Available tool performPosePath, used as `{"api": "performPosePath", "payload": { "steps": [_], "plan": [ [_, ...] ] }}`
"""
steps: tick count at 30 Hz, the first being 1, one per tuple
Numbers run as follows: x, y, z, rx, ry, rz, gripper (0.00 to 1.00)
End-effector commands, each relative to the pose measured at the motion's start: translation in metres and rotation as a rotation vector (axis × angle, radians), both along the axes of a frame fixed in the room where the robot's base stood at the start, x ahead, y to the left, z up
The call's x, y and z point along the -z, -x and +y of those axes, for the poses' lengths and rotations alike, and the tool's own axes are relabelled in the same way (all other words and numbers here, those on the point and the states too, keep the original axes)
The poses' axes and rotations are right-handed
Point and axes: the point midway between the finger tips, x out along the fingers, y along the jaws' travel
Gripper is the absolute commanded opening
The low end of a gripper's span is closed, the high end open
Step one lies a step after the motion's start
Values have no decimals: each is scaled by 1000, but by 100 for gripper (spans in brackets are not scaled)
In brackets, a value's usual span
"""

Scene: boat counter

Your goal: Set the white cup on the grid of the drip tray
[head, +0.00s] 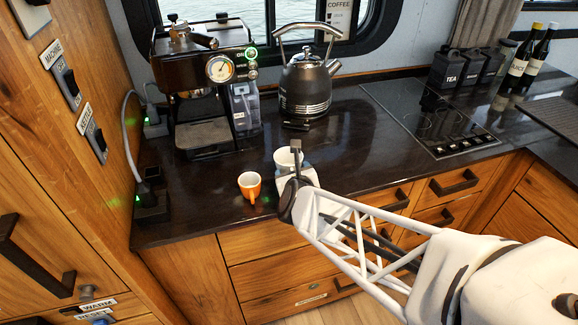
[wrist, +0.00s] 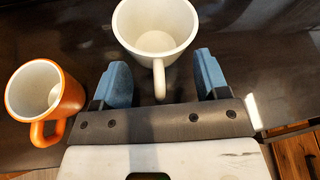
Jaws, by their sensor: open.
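The white cup (head: 287,158) stands upright on the dark counter, partly hidden behind my gripper in the head view. In the wrist view the white cup (wrist: 156,30) is just ahead of the fingers, with its handle pointing toward the palm between them. My gripper (wrist: 160,75) is open and empty, its blue fingers on either side of the handle. In the head view my gripper (head: 296,172) is over the counter near its front edge. The drip tray (head: 204,136) with its grid is at the base of the coffee machine, back left, with nothing standing on it.
An orange cup (head: 249,187) stands left of the white cup, also in the wrist view (wrist: 45,95), near my left finger. The coffee machine (head: 190,75) rises over the tray. A kettle (head: 305,85) stands behind the white cup. A cooktop (head: 430,115) is at right.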

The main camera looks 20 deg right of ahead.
Motion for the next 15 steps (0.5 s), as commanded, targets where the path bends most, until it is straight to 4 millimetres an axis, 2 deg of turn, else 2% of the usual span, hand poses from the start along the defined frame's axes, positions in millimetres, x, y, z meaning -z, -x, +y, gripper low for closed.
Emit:
{"api": "performPosePath", "payload": {
  "steps": [3,15],
  "plan": [
    [0,0,0,0,0,0,68],
    [0,0,0,0,0,0,6]
  ]
}}
